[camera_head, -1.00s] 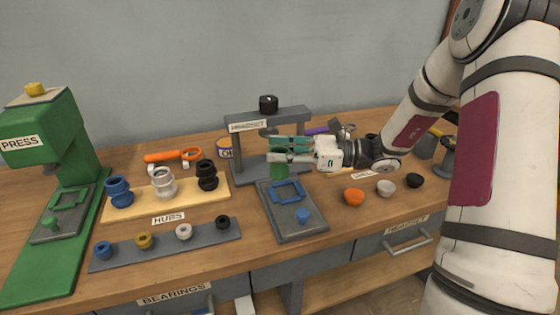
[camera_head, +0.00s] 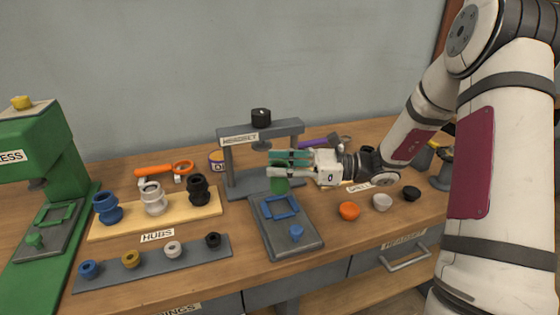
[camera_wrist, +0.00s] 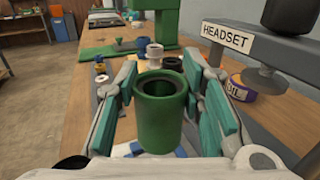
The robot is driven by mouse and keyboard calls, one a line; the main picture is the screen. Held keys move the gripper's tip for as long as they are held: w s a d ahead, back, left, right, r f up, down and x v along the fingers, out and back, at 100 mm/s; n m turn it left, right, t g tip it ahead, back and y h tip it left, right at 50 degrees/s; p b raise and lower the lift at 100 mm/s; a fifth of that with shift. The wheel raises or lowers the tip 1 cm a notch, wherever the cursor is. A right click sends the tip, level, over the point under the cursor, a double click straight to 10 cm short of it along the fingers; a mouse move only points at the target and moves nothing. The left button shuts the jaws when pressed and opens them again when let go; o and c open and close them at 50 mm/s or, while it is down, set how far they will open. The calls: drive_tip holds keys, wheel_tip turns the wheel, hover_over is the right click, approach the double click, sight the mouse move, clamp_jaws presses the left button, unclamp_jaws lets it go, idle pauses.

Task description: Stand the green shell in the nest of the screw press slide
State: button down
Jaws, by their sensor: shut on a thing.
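The green shell (camera_wrist: 160,118) is an upright, hollow cylinder held between the two fingers of my gripper (camera_wrist: 165,100). In the head view the lower part of the green shell (camera_head: 280,185) shows below my gripper (camera_head: 272,164). It is close to the back edge of the blue nest (camera_head: 281,207) on the grey slide (camera_head: 279,242) of the headset screw press (camera_head: 228,162). I cannot tell whether the shell's base touches anything.
The press's screw and ram (camera_head: 261,130) stand behind my gripper. Orange (camera_head: 349,211), white (camera_head: 382,202) and black (camera_head: 411,194) cups lie right of the slide. A hub board (camera_head: 130,223) and bearing strip (camera_head: 190,257) lie left. A green press (camera_head: 45,150) stands far left.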

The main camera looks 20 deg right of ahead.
drive_tip(key=shift+f+b, duration=0.9)
drive_tip(key=shift+f, duration=1.2)
drive_tip(key=shift+p, duration=0.7)
drive_tip(key=shift+f+b, duration=0.4)
drive_tip(key=shift+f, duration=0.5)
idle(0.4)
drive_tip(key=c, duration=1)
unclamp_jaws()
drive_tip(key=shift+f, duration=0.1)
drive_tip(key=v, duration=1.2)
